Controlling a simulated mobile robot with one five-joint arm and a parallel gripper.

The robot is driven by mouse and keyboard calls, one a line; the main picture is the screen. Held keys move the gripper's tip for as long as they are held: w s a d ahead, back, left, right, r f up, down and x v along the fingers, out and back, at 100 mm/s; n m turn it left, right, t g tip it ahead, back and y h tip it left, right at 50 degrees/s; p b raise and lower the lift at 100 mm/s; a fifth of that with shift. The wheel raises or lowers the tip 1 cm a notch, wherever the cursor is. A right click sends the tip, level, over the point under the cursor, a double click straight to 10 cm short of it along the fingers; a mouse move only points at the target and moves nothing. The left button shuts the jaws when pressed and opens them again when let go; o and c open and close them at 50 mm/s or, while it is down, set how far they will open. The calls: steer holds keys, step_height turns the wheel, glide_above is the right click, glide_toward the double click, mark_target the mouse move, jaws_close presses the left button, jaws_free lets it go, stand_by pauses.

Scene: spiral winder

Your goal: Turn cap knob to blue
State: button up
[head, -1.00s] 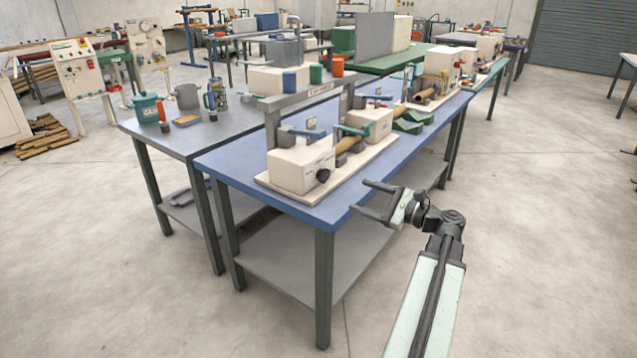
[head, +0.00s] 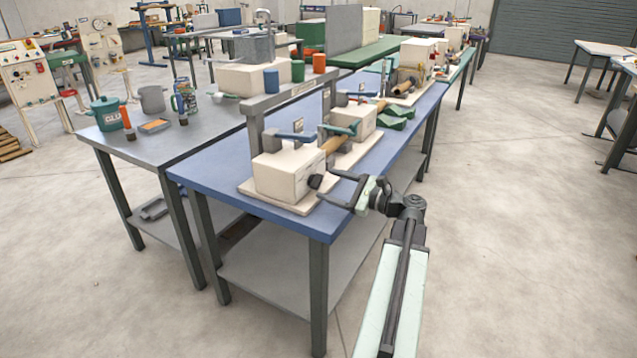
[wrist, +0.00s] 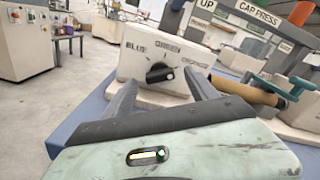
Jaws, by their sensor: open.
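The cap knob (wrist: 158,73) is a small black knob on the front face of a cream box (wrist: 140,55). Labels reading BLUE, GREEN and ORANGE run left to right above it. A white mark shows at the knob's right end, so it seems to point toward the ORANGE side. In the head view the knob (head: 316,182) is on the near end of the box. My gripper (wrist: 160,84) is open and empty, its two fingers pointing at the box on either side of the knob. Whether a finger touches the knob I cannot tell.
The box stands on a pale base plate on a blue table (head: 320,218). A grey frame with a CAP PRESS sign (wrist: 259,12) rises behind. A teal-handled lever (wrist: 290,87) and a brown roll (wrist: 245,92) lie right. The floor right of the table is clear.

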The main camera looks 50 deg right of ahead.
mark_target(320, 182)
steer(key=x, duration=0.3)
steer(key=shift+w+a, duration=0.1)
steer(key=shift+w, duration=0.15)
steer(key=c, duration=1.4)
steer(key=shift+o, duration=0.2)
